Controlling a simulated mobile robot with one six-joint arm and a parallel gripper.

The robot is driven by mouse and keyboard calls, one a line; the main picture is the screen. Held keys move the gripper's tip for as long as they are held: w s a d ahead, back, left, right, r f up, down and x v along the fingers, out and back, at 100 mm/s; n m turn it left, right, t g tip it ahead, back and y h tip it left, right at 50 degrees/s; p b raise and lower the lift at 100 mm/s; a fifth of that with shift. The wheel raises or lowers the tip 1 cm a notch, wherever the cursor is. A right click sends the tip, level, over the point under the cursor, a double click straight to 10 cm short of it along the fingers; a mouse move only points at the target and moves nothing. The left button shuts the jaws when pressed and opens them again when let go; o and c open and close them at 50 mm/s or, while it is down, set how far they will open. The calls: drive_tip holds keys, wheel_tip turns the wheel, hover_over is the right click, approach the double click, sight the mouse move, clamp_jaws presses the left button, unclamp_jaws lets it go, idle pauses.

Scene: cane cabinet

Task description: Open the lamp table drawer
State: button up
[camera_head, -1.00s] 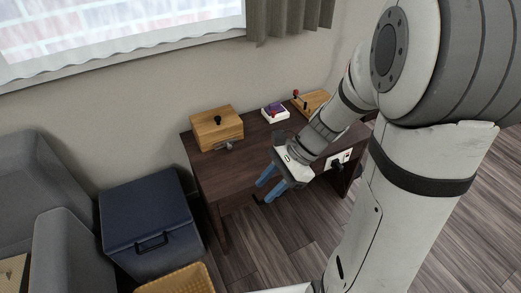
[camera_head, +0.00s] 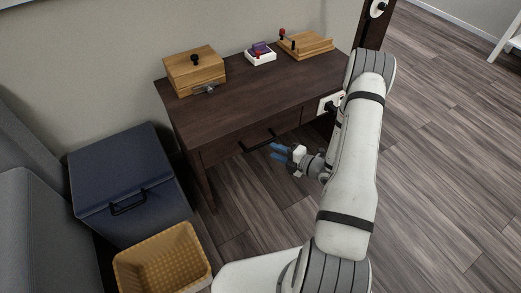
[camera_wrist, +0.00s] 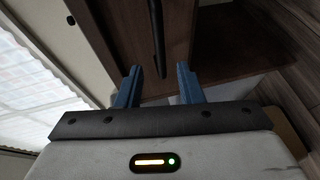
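The lamp table (camera_head: 225,116) is a dark brown wooden table against the wall. Its drawer front (camera_head: 222,148) faces me and looks shut, with a dark bar handle (camera_head: 257,141). My gripper (camera_head: 276,152) is just in front of the handle, with its blue fingers pointing at it. In the wrist view my gripper (camera_wrist: 160,82) is open, the two fingers apart and nothing between them. The handle (camera_wrist: 158,40) shows there as a dark bar ahead of the gap between the fingertips, apart from them.
A wooden box (camera_head: 196,72), a small white tray (camera_head: 261,55) and a wooden board with knobs (camera_head: 304,45) stand on the tabletop. A dark blue chest (camera_head: 122,185) and a yellow basket (camera_head: 163,262) stand at left.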

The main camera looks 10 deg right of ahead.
sight(261, 144)
drive_tip(key=b+x, duration=0.1)
drive_tip(key=x, duration=0.6)
drive_tip(key=shift+w+a+f+b, duration=0.1)
drive_tip(key=shift+w+a+b, duration=0.15)
drive_tip(key=shift+b, duration=0.1)
drive_tip(key=shift+c, duration=0.4)
drive_tip(key=shift+d, duration=0.1)
clamp_jaws()
